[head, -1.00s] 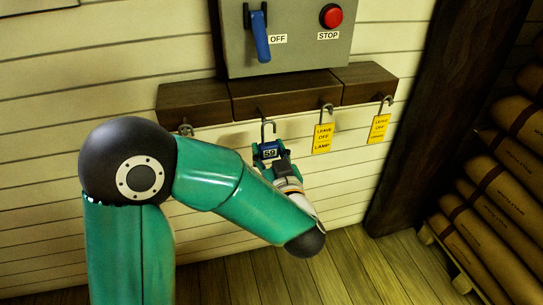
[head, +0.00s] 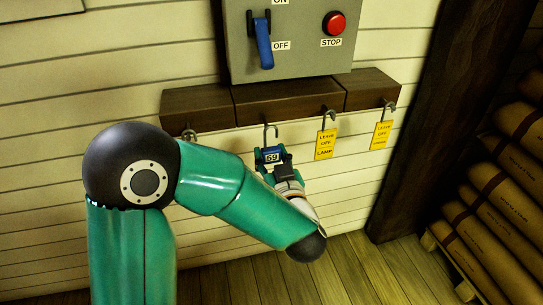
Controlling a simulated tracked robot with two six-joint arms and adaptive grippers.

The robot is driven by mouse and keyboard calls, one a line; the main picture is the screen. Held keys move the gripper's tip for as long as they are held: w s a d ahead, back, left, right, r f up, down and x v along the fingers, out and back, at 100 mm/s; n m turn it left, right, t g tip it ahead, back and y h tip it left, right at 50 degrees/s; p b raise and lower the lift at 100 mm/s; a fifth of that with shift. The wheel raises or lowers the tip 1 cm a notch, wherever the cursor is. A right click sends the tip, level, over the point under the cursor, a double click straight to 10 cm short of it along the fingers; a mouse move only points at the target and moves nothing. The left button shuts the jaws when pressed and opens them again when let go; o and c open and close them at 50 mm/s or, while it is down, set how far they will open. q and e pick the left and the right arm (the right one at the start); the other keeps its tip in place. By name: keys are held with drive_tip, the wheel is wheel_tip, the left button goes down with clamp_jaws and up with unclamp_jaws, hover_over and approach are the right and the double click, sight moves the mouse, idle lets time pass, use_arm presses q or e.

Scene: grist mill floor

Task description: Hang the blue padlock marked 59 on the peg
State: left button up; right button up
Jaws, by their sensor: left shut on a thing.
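The blue padlock marked 59 (head: 271,157) is upright, with its grey shackle pointing up. My left gripper (head: 272,164) is shut on its body from below and in front. The top of the shackle is at a peg (head: 265,122) under the dark wooden rail (head: 285,103). I cannot tell whether the shackle is around this peg or just in front of it. My right gripper is not in view.
Two yellow tags, one reading LEAVE OFF LAMP (head: 325,144) and another (head: 381,135), hang on hooks to the right. Above is a grey switch box (head: 300,55) with a blue lever (head: 264,45) and red stop button (head: 334,23). Stacked sacks (head: 500,205) stand at right.

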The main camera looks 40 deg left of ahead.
sight(266, 147)
use_arm(q)
drive_tip(key=shift+x, duration=2.7)
idle(0.5)
drive_tip(key=shift+f+b, duration=0.3)
drive_tip(key=shift+f, duration=0.3)
idle(0.5)
drive_tip(key=o, duration=1.2)
drive_tip(key=shift+c, duration=0.2)
